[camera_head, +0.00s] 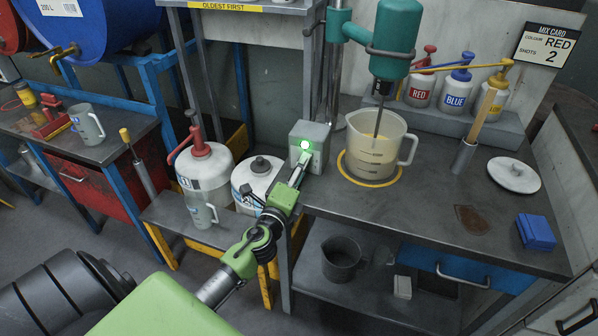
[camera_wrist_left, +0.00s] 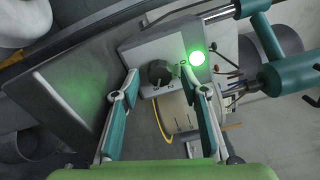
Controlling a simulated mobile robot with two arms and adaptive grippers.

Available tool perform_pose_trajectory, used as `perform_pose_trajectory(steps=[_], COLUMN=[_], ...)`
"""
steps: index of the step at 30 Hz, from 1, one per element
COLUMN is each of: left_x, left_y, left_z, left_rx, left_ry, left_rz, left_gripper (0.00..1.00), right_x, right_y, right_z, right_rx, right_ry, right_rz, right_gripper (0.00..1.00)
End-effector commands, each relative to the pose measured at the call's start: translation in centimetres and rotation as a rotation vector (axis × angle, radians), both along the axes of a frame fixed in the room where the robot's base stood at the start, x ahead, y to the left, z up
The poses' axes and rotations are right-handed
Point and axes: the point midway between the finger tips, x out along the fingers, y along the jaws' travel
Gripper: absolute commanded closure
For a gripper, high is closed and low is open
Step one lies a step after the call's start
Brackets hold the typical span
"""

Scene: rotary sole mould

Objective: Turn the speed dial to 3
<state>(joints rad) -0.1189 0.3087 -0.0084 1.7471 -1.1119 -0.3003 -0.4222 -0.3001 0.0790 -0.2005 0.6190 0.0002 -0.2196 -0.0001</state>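The speed control box (camera_head: 310,145) is a grey box with a lit green lamp (camera_head: 305,144) on the workbench, left of the mixing jug. In the left wrist view the dark speed dial (camera_wrist_left: 157,72) sits on the box face, with the green lamp (camera_wrist_left: 196,58) beside it. Marks ring the dial, but its pointer setting is too small to tell. My left gripper (camera_head: 299,173) reaches the box front. In the left wrist view its fingers (camera_wrist_left: 160,84) are apart, one each side of the dial; contact is unclear. The dial is hidden in the head view. My right gripper is not in view.
A jug (camera_head: 375,150) stands under a teal mixer (camera_head: 396,38) right of the box. Colour bottles (camera_head: 457,90), a white lid (camera_head: 513,175) and a blue block (camera_head: 535,232) are further right. White containers (camera_head: 205,170) stand lower left of the box.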

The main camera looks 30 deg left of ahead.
Motion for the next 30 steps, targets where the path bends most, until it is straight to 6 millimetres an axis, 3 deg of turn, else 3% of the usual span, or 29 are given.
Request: perform_pose_trajectory(steps=[5,18,30], left_x=[-1.4,-10.0,-11.7], left_y=[-0.4,-2.4,-2.8], left_z=[-0.2,-0.2,0.0], left_rx=[-0.002,-0.004,0.000], left_ry=[0.003,0.003,0.001], left_rz=[0.000,0.003,0.000], left_gripper=[0.59,0.59,0.59], right_x=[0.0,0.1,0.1], right_y=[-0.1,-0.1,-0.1], right_z=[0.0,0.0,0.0], right_rx=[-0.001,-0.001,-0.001], right_ry=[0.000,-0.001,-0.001], right_rz=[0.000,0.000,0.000], right_gripper=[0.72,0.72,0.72])
